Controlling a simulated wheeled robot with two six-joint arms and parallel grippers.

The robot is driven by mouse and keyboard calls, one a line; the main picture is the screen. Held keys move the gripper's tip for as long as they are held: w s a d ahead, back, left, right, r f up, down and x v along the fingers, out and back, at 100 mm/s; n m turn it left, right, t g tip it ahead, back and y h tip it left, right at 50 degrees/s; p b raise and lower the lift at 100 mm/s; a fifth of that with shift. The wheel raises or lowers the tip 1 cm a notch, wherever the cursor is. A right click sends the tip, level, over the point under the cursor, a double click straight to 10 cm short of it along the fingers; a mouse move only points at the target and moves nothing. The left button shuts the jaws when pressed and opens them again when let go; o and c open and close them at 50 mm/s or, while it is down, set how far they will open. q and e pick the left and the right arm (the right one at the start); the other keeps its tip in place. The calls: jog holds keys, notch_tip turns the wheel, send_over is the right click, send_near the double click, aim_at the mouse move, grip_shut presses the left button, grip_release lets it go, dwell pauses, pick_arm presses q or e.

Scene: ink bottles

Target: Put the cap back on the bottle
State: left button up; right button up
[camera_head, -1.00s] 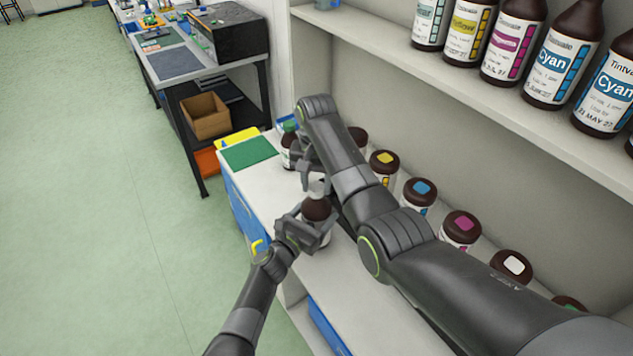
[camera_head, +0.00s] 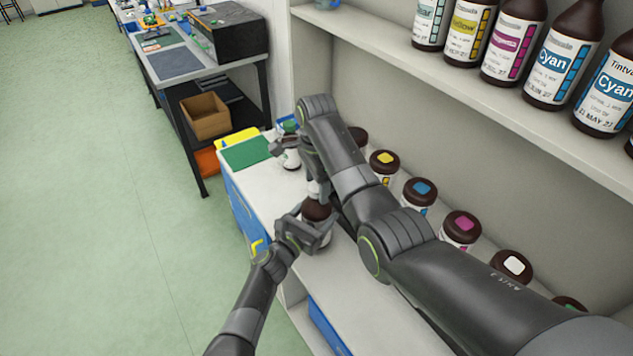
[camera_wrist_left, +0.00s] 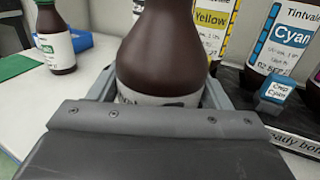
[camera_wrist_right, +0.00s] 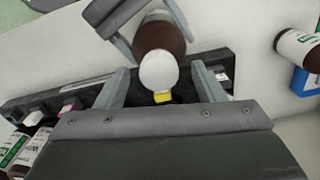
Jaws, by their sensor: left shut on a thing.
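A brown bottle (camera_head: 318,211) with a white label stands upright at the near side of the white shelf. My left gripper (camera_head: 312,233) is shut around its body; the left wrist view shows the bottle (camera_wrist_left: 160,62) between the fingers, its top out of frame. In the right wrist view a round white cap (camera_wrist_right: 159,70) covers the bottle's mouth; how tightly it sits cannot be told. My right gripper (camera_wrist_right: 162,80) is above the bottle with its fingers spread on both sides of the cap, and gaps show there. My right arm partly hides this in the head view.
A row of capped brown bottles (camera_head: 461,228) stands along the back of the shelf. More ink bottles (camera_head: 557,55) stand on the upper shelf. A dark rack (camera_wrist_right: 45,105) is behind the held bottle.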

notch_tip(320, 180, up, 8)
jog(key=shift+f, duration=0.25)
dwell(0.4)
pick_arm(q)
jog(key=o, duration=2)
jog(key=shift+c, duration=0.2)
